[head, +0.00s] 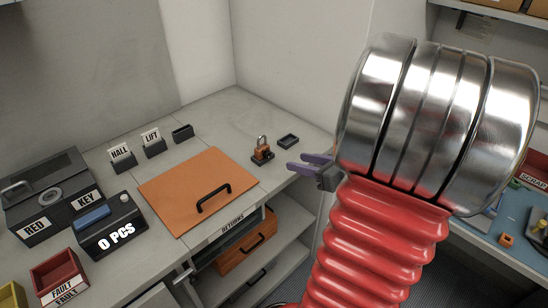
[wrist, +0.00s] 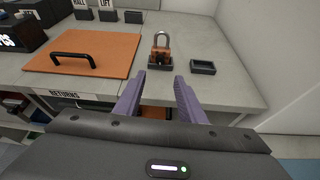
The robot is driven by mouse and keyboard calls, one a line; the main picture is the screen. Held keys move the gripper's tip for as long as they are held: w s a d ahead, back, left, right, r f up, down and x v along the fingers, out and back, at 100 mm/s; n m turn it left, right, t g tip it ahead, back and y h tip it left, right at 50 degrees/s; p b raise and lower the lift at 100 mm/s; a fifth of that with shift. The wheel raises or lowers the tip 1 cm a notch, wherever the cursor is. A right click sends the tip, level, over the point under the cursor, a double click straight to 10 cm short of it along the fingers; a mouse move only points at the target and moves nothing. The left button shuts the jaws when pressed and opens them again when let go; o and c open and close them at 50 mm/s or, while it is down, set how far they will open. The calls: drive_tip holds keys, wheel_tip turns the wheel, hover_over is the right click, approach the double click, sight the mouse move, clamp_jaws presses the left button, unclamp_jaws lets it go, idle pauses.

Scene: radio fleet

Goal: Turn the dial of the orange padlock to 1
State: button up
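The orange padlock (head: 262,150) stands upright in a small dark holder on the grey counter, right of the orange board. Its silver shackle points up. It also shows in the wrist view (wrist: 161,52), ahead of my fingers and slightly left of centre. A dark part shows low on its front; the dial's number is too small to read. My gripper (head: 312,163) is open, its two purple fingers apart with nothing between them. In the wrist view the fingers (wrist: 159,88) point toward the padlock, with a gap between them and it.
A small empty dark tray (wrist: 203,67) sits right of the padlock. An orange board (head: 196,188) with a black handle lies left. HALL (head: 122,156) and LIFT (head: 153,142) card holders stand behind it. A black RED/KEY box (head: 48,200) is at far left. The counter's front edge is below my fingers.

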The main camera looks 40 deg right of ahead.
sight(268, 156)
drive_tip(key=x, duration=1.2)
drive_tip(key=shift+d, duration=0.1)
drive_tip(key=shift+c, duration=0.2)
clamp_jaws()
drive_tip(key=shift+a, duration=0.3)
drive_tip(key=shift+s+d, duration=0.1)
drive_tip(key=shift+d, duration=0.15)
